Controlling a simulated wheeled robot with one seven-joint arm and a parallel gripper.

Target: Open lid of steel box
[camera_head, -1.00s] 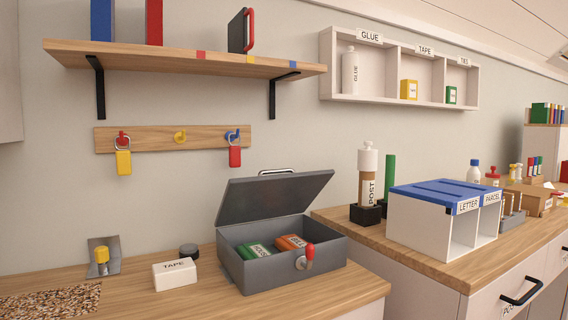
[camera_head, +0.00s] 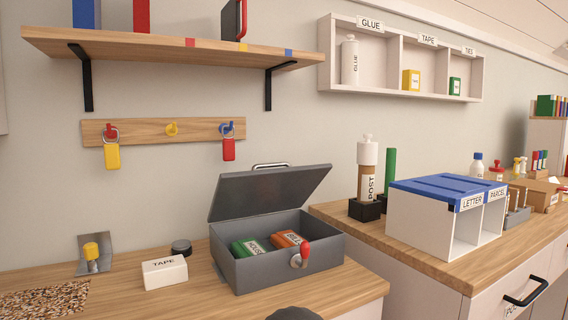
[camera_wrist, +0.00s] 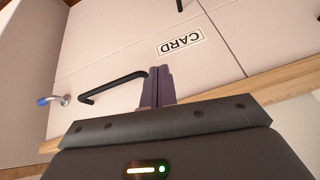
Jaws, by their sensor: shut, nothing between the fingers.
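The grey steel box (camera_head: 300,270) stands on the left wooden counter in the head view. Its lid (camera_head: 270,193) is raised and tilted back, with a handle on its top edge. A red-tipped knob (camera_head: 304,250) sits on the box's front. My gripper (camera_wrist: 158,72) shows in the wrist view with its dark fingers together and empty, in front of pale drawer fronts. The box is not in the wrist view.
A white TAPE box (camera_head: 165,272) and a dark round puck (camera_head: 181,247) stand left of the steel box. A blue-topped LETTER/PARCEL sorter (camera_head: 447,195) stands on the right counter. The wrist view shows a black drawer handle (camera_wrist: 112,85) and a CARD label (camera_wrist: 181,44).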

